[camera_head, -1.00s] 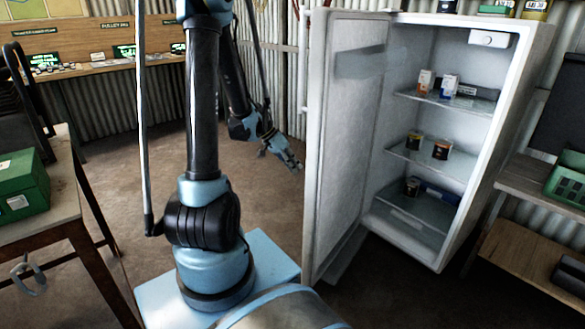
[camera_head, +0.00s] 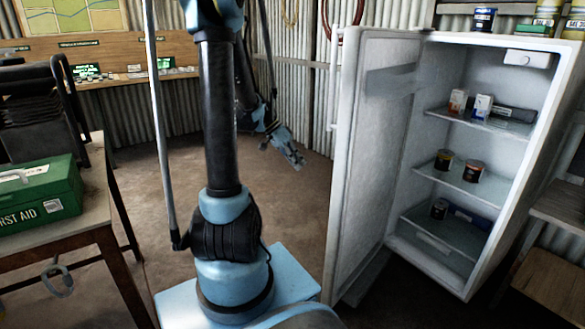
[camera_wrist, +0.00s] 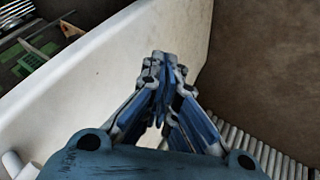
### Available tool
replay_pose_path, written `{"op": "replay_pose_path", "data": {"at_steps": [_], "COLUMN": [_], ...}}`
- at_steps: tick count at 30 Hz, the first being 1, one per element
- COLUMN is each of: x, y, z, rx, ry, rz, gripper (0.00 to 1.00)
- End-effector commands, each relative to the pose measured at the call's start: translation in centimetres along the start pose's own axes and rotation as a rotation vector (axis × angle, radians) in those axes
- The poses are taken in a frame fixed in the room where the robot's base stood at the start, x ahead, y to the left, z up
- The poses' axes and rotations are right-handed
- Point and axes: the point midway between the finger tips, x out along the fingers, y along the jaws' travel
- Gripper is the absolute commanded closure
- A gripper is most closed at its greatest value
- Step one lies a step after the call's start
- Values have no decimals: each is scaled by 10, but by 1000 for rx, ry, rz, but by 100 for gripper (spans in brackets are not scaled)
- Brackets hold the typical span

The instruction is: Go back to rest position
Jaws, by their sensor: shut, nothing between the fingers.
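My gripper (camera_head: 293,160) hangs in the air to the left of the open fridge door (camera_head: 372,165), pointing down and to the right in the head view. In the wrist view my gripper (camera_wrist: 160,62) is shut and empty, its fingertips together. A pale panel (camera_wrist: 105,80) lies beside and behind the fingers there, apart from them as far as I can tell. My arm stands upright in front of the head camera and hides part of the workbench and wall.
The fridge (camera_head: 510,175) stands open with small boxes and jars on its shelves. A green first aid box (camera_head: 40,195) sits on a table at left. A workbench (camera_head: 125,82) lines the back wall. The floor (camera_head: 150,180) between is clear.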

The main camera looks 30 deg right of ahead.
Motion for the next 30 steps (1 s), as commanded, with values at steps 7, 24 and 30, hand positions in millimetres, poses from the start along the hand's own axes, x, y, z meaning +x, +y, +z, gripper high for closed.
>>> {"op": "replay_pose_path", "data": {"at_steps": [7, 24, 30], "x": [-3, -79, -101], "y": [0, 20, 34], "z": [1, 95, 141], "rx": [-1, -407, -589], "ry": [0, 4, 15], "rz": [-1, -237, -342], "gripper": [100, 100, 100]}}
